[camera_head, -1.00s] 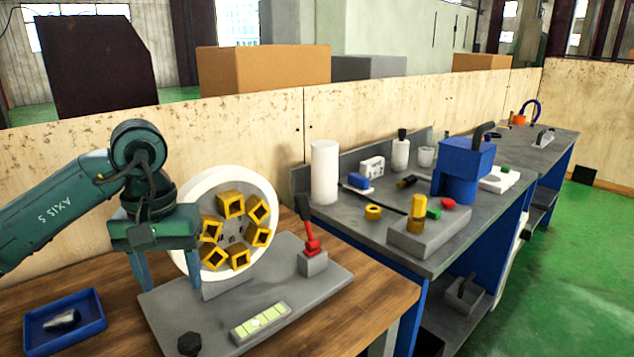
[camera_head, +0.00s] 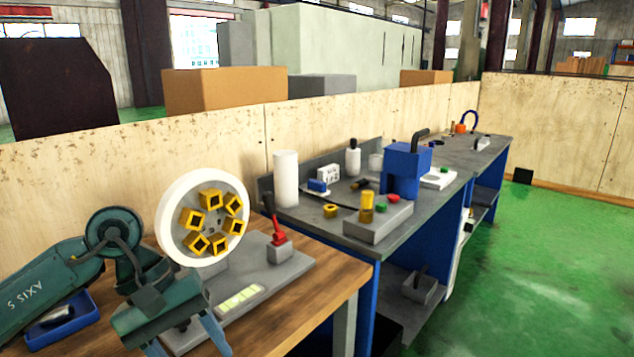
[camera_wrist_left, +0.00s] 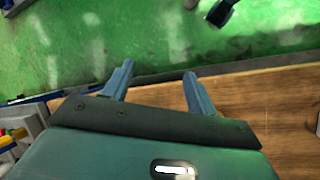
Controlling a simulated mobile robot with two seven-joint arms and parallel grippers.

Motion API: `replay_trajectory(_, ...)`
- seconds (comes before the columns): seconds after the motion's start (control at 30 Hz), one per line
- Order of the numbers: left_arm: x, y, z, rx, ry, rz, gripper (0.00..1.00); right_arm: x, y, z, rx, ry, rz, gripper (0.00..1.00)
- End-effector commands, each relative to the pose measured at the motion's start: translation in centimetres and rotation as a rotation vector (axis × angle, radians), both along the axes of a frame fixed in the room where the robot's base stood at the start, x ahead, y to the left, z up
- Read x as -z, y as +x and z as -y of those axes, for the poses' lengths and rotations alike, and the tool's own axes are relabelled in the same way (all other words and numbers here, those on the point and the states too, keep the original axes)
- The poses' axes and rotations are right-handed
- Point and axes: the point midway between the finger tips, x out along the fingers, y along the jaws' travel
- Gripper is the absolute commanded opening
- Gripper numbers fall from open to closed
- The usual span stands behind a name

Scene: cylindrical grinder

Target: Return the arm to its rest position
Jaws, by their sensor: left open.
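My left arm comes in from the left in the head view. It is bent, with its gripper (camera_head: 188,346) low at the front of the wooden table. The gripper is open, its two blue fingers apart with nothing between them. In the left wrist view the open fingers (camera_wrist_left: 158,73) point past the table edge towards the green floor. My right gripper is in neither current view.
Behind the gripper stands a white disc with yellow square holders (camera_head: 166,228) on a grey base plate (camera_head: 290,265). A red-handled lever (camera_head: 278,234) is beside it. A blue tray (camera_head: 88,318) lies partly behind my arm. Green floor (camera_head: 530,270) is open at right.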

Motion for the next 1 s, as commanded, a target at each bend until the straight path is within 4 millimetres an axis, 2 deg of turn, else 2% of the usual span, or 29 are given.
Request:
replay_trajectory(0.03,0.4,-1.1,2.4,-0.037,-0.097,-0.076,0.57,-0.4,0.2,0.1,0.003,-0.003,0.004,0.48)
replay_trajectory(0.17,-0.1,-3.7,8.6,-0.203,-0.383,-0.352,0.57,-0.8,0.2,0.3,0.005,-0.011,0.001,0.48)
replay_trajectory(0.23,-1.4,-4.9,11.6,-0.328,-0.55,-0.566,0.57,-1.0,0.1,0.3,0.006,-0.015,-0.005,0.48)
replay_trajectory(0.33,-3.7,-5.3,14.4,-0.531,-0.767,-0.936,0.57,-1.1,0.0,0.5,0.007,-0.024,-0.015,0.48)
replay_trajectory(0.4,-5.1,-4.6,15.2,-0.681,-0.895,-1.223,0.57,-1.0,-0.2,0.6,0.008,-0.03,-0.025,0.48)
replay_trajectory(0.5,-5.8,-2.6,14.7,-0.898,-1.045,-1.67,0.57,-1.1,-0.3,0.8,0.009,-0.038,-0.033,0.48)
replay_trajectory(0.57,-5.2,-1.2,13.7,-1.025,-1.114,-1.954,0.57,-1.3,-0.4,0.8,0.009,-0.041,-0.036,0.48)
replay_trajectory(0.67,-1.9,0.8,11.1,-1.223,-1.201,-2.454,0.57,-1.4,-0.5,1.0,0.011,-0.05,-0.043,0.48)
replay_trajectory(0.7,0.0,1.2,9.9,1.242,1.178,2.559,0.57,-1.5,-0.6,1.0,0.011,-0.054,-0.047,0.48)
replay_trajectory(0.77,3.6,1.2,8.0,1.087,0.986,2.34,0.57,-1.5,-0.7,1.1,0.012,-0.059,-0.053,0.48)
replay_trajectory(0.83,8.4,0.0,6.0,0.905,0.788,2.075,0.57,-1.6,-0.7,1.2,0.013,-0.064,-0.057,0.48)
replay_trajectory(0.9,12.6,-2.0,4.5,0.749,0.644,1.843,0.57,-1.8,-0.7,1.3,0.015,-0.067,-0.059,0.48)
replay_trajectory(1.0,17.2,-5.5,3.1,0.575,0.503,1.579,0.57,-1.8,-0.8,1.5,0.017,-0.071,-0.064,0.48)
